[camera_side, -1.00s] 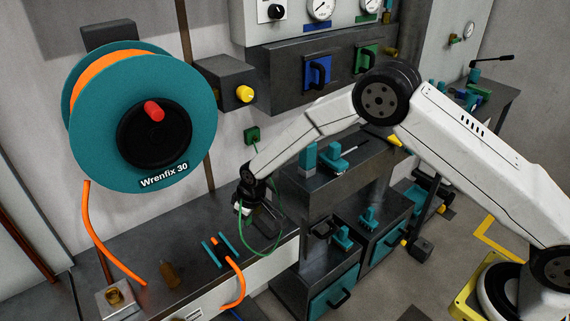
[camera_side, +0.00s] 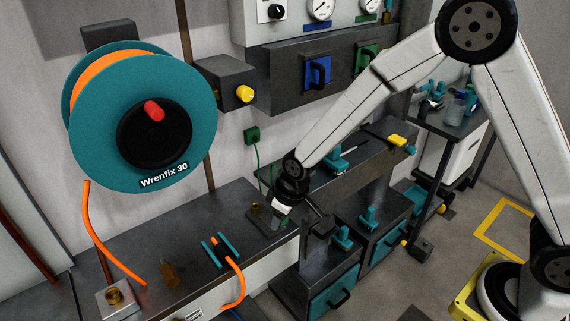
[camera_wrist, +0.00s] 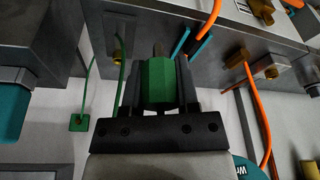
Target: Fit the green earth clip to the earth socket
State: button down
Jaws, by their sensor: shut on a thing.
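My gripper (camera_wrist: 160,62) is shut on the green earth clip (camera_wrist: 158,88), a faceted green body with a grey tip, held between the two fingers in the wrist view. In the side view my gripper (camera_side: 318,218) is over the right end of the bench; the clip is not clear there. A green cable (camera_side: 258,165) comes down from a green wall box (camera_side: 251,135), which also shows in the wrist view (camera_wrist: 79,122). A brass fitting (camera_side: 257,208) stands on the bench left of my gripper. I cannot tell for sure which fitting is the earth socket.
The bench (camera_side: 190,225) carries an orange cable in a teal holder (camera_side: 221,248) and another brass piece (camera_side: 169,274). A teal reel (camera_side: 90,130) hangs at the left. A raised shelf with teal tools (camera_side: 342,158) stands close behind my gripper.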

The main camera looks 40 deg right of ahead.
jog(key=shift+s+d+r, duration=0.1)
jog(key=shift+s+r, duration=0.1)
jog(key=shift+s, duration=0.3)
jog(key=shift+w, duration=0.1)
dwell(0.4)
send_near(240, 234)
jog(key=s+r, duration=0.3)
jog(key=w+f, duration=0.1)
jog(key=f, duration=0.1)
jog(key=w+f, duration=0.2)
jog(key=shift+w+f, duration=0.25)
jog(key=shift+f, duration=0.1)
jog(key=shift+w+a+f, duration=0.3)
jog(key=shift+w+f, duration=0.2)
jog(key=shift+f, duration=1.45)
jog(key=shift+f, duration=0.2)
